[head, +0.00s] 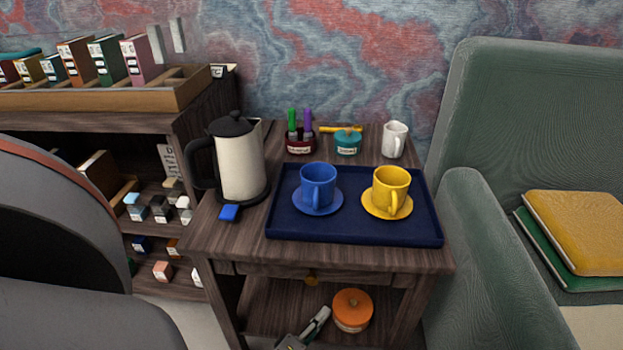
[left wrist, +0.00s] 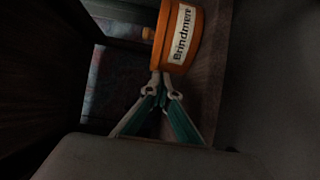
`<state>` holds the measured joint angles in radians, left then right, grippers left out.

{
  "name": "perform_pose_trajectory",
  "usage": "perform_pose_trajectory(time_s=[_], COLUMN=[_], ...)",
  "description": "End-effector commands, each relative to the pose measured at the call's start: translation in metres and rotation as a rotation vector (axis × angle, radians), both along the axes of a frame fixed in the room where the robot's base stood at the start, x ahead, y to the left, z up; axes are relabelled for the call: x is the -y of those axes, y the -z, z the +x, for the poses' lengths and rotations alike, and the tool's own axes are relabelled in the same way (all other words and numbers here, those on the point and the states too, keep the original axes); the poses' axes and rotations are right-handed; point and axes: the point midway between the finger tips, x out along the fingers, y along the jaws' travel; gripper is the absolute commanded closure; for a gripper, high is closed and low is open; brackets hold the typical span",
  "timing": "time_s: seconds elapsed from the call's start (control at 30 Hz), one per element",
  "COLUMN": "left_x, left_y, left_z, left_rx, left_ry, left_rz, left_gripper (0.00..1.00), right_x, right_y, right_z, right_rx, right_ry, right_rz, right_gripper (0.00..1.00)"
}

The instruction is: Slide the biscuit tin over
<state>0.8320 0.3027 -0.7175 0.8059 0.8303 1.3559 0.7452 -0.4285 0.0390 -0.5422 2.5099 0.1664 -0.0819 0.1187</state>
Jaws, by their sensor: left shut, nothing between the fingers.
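An orange round tin (head: 352,309) sits on the lower shelf of the wooden side table, towards its right side. In the left wrist view the tin (left wrist: 174,48) shows a white label reading roughly "Brindmere". My left gripper (head: 323,314) is at the shelf's front, just left of the tin. In the left wrist view its fingertips (left wrist: 160,76) are together and empty, right by the tin's edge. I cannot tell whether they touch it. My right gripper is not in view.
The side table (head: 350,255) carries a blue tray (head: 350,232) with two cups, a kettle (head: 238,165), a teal tin (head: 348,141) and a white mug (head: 394,139). Its legs and top frame the shelf. A green armchair (head: 480,230) stands close on the right.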

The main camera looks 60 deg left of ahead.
Motion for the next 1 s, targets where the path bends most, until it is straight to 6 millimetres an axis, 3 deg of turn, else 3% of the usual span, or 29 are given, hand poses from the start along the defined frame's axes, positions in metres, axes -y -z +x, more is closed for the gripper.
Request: perform_pose_trajectory(time_s=[0.47,0.73,1.0], left_x=[0.004,0.020,0.023], left_y=[0.000,0.000,0.000], left_z=[0.007,0.039,0.043], left_rx=[0.000,0.001,0.000], left_ry=[0.000,-0.001,0.001], left_rz=[0.000,0.000,0.000], left_gripper=[1.00,1.00,1.00], right_x=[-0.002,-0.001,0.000], right_y=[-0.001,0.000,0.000], right_z=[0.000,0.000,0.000], right_rx=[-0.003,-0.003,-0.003], right_ry=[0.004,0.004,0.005], right_rz=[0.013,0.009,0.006], right_gripper=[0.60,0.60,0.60])
